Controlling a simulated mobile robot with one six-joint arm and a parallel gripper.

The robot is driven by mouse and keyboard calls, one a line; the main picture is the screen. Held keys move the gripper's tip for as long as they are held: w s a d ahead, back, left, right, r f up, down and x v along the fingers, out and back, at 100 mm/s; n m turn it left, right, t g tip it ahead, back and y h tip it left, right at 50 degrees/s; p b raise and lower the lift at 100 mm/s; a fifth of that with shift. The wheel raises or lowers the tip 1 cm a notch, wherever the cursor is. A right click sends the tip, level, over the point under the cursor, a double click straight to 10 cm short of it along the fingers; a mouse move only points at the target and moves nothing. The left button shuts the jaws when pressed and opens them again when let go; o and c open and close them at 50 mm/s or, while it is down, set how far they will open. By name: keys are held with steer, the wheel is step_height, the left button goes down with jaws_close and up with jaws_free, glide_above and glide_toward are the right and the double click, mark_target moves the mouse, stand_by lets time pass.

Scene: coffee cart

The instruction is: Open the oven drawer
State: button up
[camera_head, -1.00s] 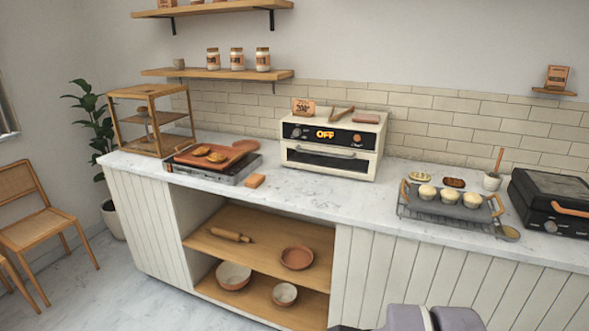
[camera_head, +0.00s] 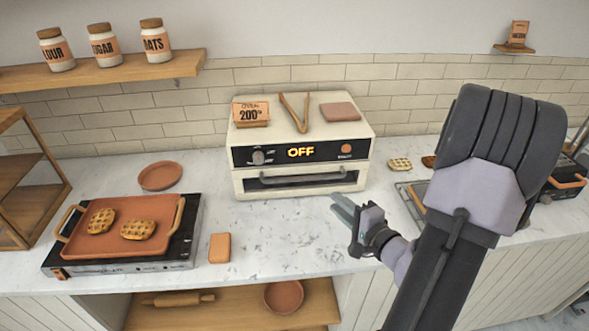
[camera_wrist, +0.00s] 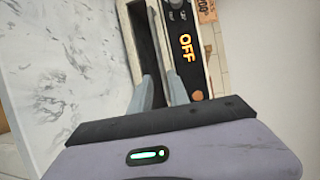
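The cream oven (camera_head: 300,150) stands on the counter against the tiled wall, its display reading OFF. Its lower drawer (camera_head: 290,188) with a horizontal grey handle (camera_head: 310,177) is shut. My gripper (camera_head: 343,211) is in front of the oven's right part, apart from the handle and with nothing in it. In the wrist view its two grey fingers (camera_wrist: 161,92) are open with a gap between them, pointing towards the oven front, which appears turned on its side. The OFF display (camera_wrist: 187,47) shows beyond the fingers.
A tray of waffles (camera_head: 125,225) on a hot plate, a small orange block (camera_head: 220,248) and a round plate (camera_head: 160,176) are left of the oven. Tongs (camera_head: 295,112) and a sign (camera_head: 251,113) lie on top. The counter (camera_head: 280,235) before the oven is clear.

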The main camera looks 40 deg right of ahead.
mark_target(306, 179)
steer(key=x, duration=1.5)
steer(key=shift+w+a+f+b, duration=0.1)
steer(key=shift+w+a+b, duration=0.15)
steer(key=shift+w+b, duration=0.15)
jaws_close()
